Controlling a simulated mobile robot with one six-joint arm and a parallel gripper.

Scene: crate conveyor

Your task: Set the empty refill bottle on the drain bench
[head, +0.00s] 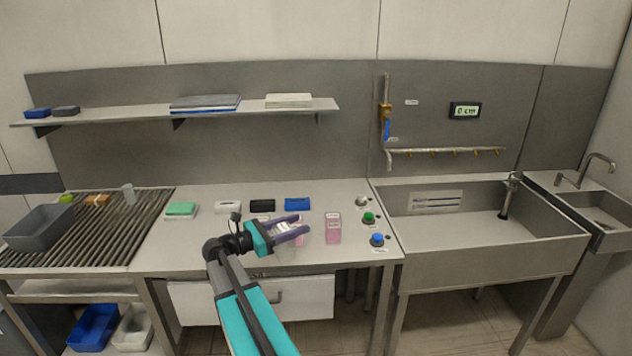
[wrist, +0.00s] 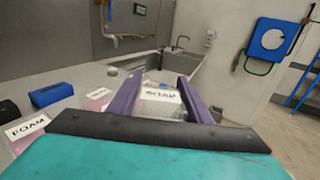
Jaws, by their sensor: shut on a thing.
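My gripper (head: 304,225) is over the front of the steel worktop. It is shut on a clear bottle (head: 286,252), partly hidden by the fingers in the head view. In the wrist view this bottle (wrist: 155,108) sits between the purple fingers, with a white label that seems to read SOAP. It looks see-through, with no coloured liquid that I can make out. The drain bench (head: 112,232), a ribbed steel surface, is at the far left, well away from my gripper.
A pink bottle (head: 333,229) stands just right of my gripper. A sink (head: 470,245) is at right.

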